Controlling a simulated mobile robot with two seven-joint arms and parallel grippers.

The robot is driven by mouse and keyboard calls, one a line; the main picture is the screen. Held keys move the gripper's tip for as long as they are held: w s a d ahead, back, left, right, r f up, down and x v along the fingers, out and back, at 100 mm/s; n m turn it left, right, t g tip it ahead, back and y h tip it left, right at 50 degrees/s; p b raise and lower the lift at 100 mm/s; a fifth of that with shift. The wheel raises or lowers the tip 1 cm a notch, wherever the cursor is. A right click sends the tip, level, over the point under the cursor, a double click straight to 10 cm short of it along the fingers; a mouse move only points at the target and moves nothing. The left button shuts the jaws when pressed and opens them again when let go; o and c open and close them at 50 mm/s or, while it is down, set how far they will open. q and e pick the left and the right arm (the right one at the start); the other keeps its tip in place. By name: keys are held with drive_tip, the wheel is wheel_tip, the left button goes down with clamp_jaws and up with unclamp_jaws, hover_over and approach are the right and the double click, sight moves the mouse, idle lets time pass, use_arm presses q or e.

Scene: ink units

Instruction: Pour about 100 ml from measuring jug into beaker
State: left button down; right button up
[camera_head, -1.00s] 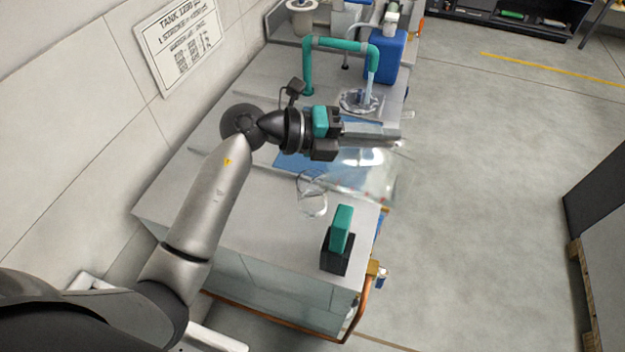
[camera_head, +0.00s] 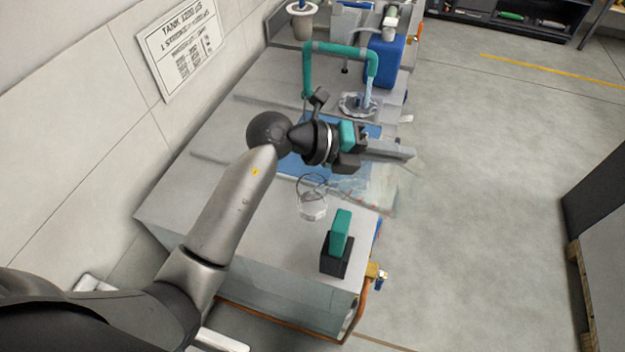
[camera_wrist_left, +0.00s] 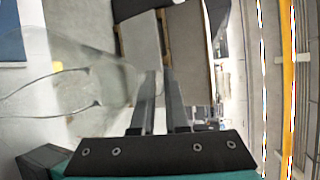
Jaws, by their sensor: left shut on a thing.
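My left gripper (camera_head: 408,156) is over the front right part of the counter, its fingers pointing right. It is shut on the clear measuring jug (camera_head: 374,192), which hangs below and in front of the fingers. The jug looks tilted, and its outline is faint. It also shows as a large clear shape left of the fingers (camera_wrist_left: 160,88) in the left wrist view (camera_wrist_left: 95,85). The clear beaker (camera_head: 312,208) stands on the counter, left of the jug and apart from the gripper. I cannot tell the liquid level in either vessel. My right gripper is out of view.
A teal block on a black stand (camera_head: 338,243) is at the counter's near right corner. A blue mat (camera_head: 300,165) lies behind the beaker. A teal tap (camera_head: 340,49) runs water into a sink (camera_head: 354,106) farther back. The floor on the right is open.

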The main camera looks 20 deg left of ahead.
sight(412, 160)
use_arm(q)
drive_tip(key=p, duration=0.1)
drive_tip(key=d+y+p, duration=0.1)
drive_tip(key=p, duration=0.1)
drive_tip(key=shift+d+f, duration=0.15)
drive_tip(key=shift+d, duration=0.1)
drive_tip(key=shift+d+f+m+y+p, duration=0.1)
drive_tip(key=shift+f+m+y+p, duration=0.1)
drive_tip(key=shift+m+y+p, duration=0.15)
drive_tip(key=shift+d+f, duration=0.1)
drive_tip(key=shift+f, duration=0.15)
drive_tip(key=shift+d+y+p, duration=0.25)
drive_tip(key=shift+p, duration=0.4)
drive_tip(key=shift+d+f, duration=0.15)
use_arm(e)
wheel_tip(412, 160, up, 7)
use_arm(q)
drive_tip(key=shift+p, duration=0.35)
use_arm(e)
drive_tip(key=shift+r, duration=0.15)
